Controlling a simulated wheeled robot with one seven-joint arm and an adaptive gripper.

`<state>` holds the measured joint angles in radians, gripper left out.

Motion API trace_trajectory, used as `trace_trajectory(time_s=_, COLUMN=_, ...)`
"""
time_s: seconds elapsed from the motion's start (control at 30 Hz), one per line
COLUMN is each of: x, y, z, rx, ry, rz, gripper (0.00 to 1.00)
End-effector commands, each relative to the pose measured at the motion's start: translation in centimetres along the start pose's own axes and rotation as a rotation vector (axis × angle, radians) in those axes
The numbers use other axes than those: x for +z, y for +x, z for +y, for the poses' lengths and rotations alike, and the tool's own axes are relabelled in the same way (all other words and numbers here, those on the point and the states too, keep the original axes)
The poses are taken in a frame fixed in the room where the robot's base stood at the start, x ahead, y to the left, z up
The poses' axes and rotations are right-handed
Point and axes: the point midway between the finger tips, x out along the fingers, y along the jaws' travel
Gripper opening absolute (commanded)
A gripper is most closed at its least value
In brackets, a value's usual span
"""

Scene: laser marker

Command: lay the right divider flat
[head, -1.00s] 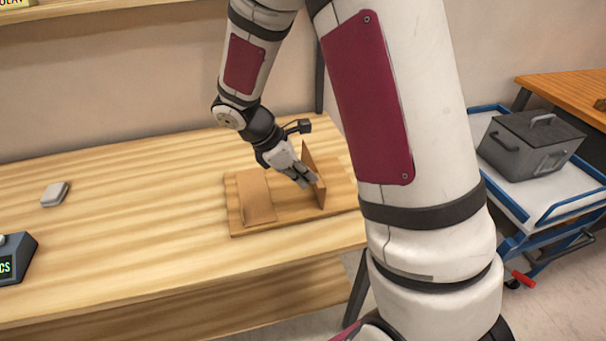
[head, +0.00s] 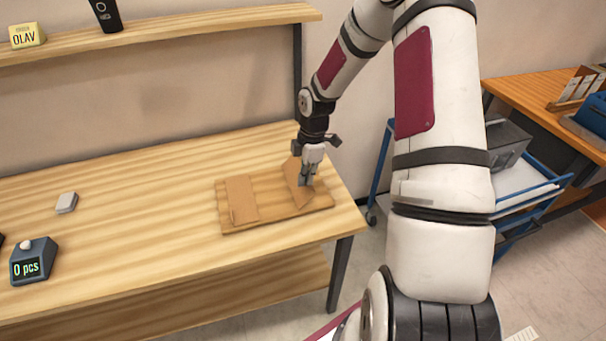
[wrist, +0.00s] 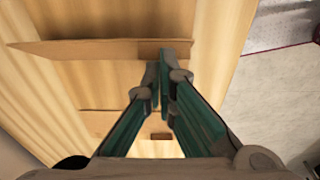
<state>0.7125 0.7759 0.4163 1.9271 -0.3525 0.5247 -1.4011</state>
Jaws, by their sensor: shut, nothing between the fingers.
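The right divider (head: 295,185) is a thin brown panel on a wooden board (head: 275,217). It is tilted, its upper part leaning left toward the other divider. The left divider (head: 241,200) lies flat on the board's left part. My gripper (head: 306,180) is shut and empty, pointing down at the right side of the right divider. Its fingers cover part of that panel; I cannot tell whether they touch it. In the wrist view my closed fingertips (wrist: 164,56) overlap a brown panel edge (wrist: 90,47).
A grey-white block (head: 66,203) and a counter reading "0 pcs" (head: 33,262) stand on the left of the table (head: 140,215). A shelf (head: 180,24) runs above the back. The table between counter and board is clear.

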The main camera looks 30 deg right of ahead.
Motion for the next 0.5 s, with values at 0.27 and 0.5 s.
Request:
trace_trajectory(time_s=0.27, x=1.8, y=0.4, z=-0.1, rx=-0.001, ry=0.008, rz=0.168, gripper=0.0)
trace_trajectory(time_s=0.5, x=3.1, y=1.2, z=-0.1, rx=-0.001, ry=0.007, rz=0.313, gripper=0.0)
